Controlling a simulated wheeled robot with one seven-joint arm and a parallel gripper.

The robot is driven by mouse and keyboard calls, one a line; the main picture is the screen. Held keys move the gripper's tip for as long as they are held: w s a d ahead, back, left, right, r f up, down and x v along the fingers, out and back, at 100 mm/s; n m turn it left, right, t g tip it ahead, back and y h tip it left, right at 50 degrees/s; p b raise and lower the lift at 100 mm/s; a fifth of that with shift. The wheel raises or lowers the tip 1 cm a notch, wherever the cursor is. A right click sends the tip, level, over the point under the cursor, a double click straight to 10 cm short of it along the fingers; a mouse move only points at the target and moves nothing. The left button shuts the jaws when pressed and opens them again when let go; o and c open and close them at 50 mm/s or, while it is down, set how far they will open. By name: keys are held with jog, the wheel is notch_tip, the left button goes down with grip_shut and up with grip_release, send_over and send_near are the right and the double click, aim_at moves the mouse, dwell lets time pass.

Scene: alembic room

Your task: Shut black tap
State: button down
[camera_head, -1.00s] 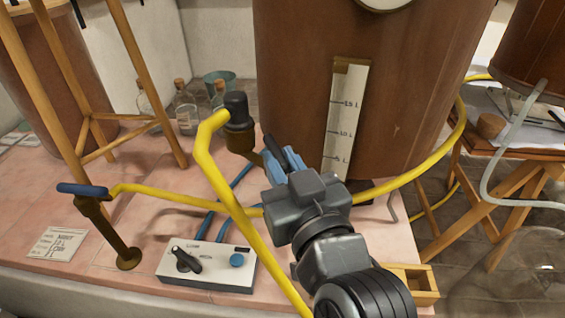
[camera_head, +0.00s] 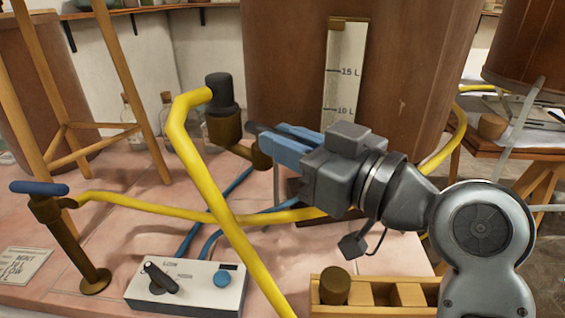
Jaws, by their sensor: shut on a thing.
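The black tap's dark lever (camera_head: 254,128) sticks out at the tips of my gripper (camera_head: 268,138), above a short brass pipe fitting (camera_head: 262,157) at the foot of the brown vat. My gripper's blue fingers are shut on this lever, reaching in from the right. The fingers and gripper body hide most of the lever, so its exact angle is hard to tell. The vat (camera_head: 410,75) carries a white level scale (camera_head: 346,70) with a 15 L mark.
A yellow hose (camera_head: 205,180) runs from a black-capped brass fitting (camera_head: 222,100) left of my gripper. A blue-handled brass valve (camera_head: 40,188) stands far left. A white control box (camera_head: 190,290) and a wooden rack (camera_head: 385,293) sit in front.

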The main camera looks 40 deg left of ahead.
jog(key=shift+w+n+g+b, duration=0.15)
jog(key=shift+n+g+b, duration=0.15)
jog(key=shift+n+g, duration=0.1)
jog(key=c, duration=1.1)
grip_release()
jog(key=shift+o, duration=0.2)
